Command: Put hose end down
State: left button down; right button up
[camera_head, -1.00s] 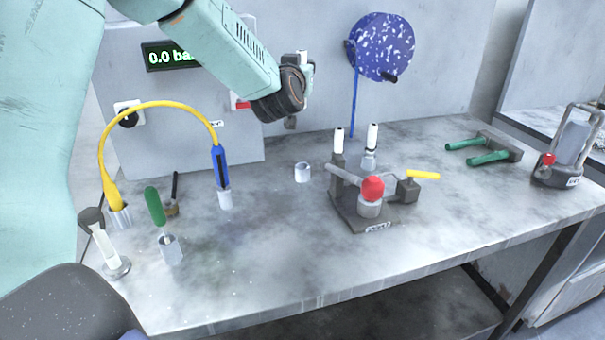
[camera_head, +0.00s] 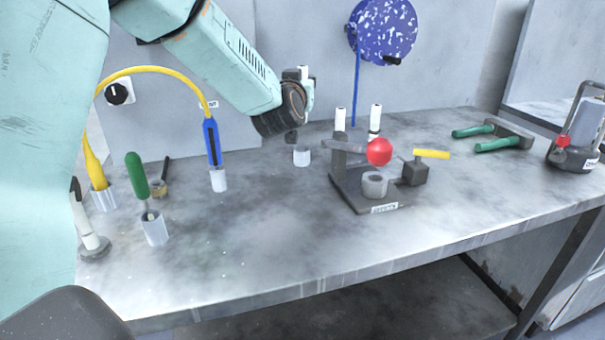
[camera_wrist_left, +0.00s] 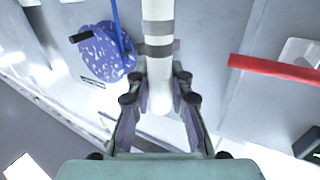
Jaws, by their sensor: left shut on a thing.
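My left gripper (camera_head: 303,98) is above the back middle of the bench. It is shut on a white tube-like piece with grey bands (camera_wrist_left: 159,30), which stands between both fingers in the left wrist view; no hose is seen joined to it. Its white top (camera_head: 303,72) shows above the gripper, and a dark lower part (camera_head: 291,137) shows below. A short light-grey cup (camera_head: 302,156) stands on the bench just below and right of that part; I cannot tell whether they touch. A blue hose (camera_head: 357,90) hangs from a speckled blue disc (camera_head: 386,30). My right gripper is out of view.
The bench's front middle is clear.

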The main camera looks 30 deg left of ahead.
aim_at(302, 122)
pick_arm(q)
notch_tip(302, 122, down, 7)
jog(key=shift+w+a+f+b, duration=0.1)
jog(key=shift+b, duration=0.9)
notch_tip(302, 122, down, 3)
jog(key=shift+r+b, duration=0.1)
jog(key=shift+b, duration=0.45)
jog(key=shift+f, duration=0.3)
jog(key=shift+f, duration=0.25)
